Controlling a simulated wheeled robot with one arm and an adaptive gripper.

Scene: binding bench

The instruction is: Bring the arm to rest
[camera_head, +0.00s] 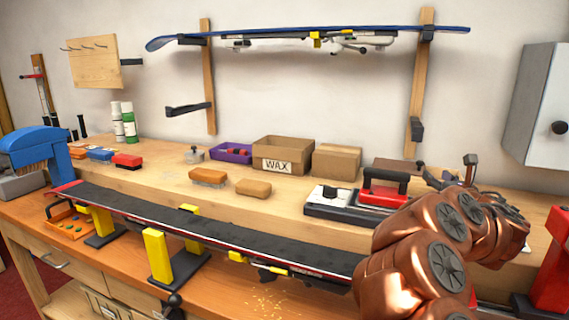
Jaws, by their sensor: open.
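My copper-coloured arm (425,255) is folded in the lower right, in front of the bench. My gripper (448,172) shows as small dark fingers just beyond the wrist, above the back of the bench. The fingers are apart, and I see nothing held between them. The wrist hides the gripper's base.
A ski (200,228) lies across yellow supports (157,255); my arm hides its right end. A red-and-black tool (383,190) stands left of my gripper. A grey cabinet (537,105) hangs at right, above a red object (553,270). The wooden top (160,180) has bare patches.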

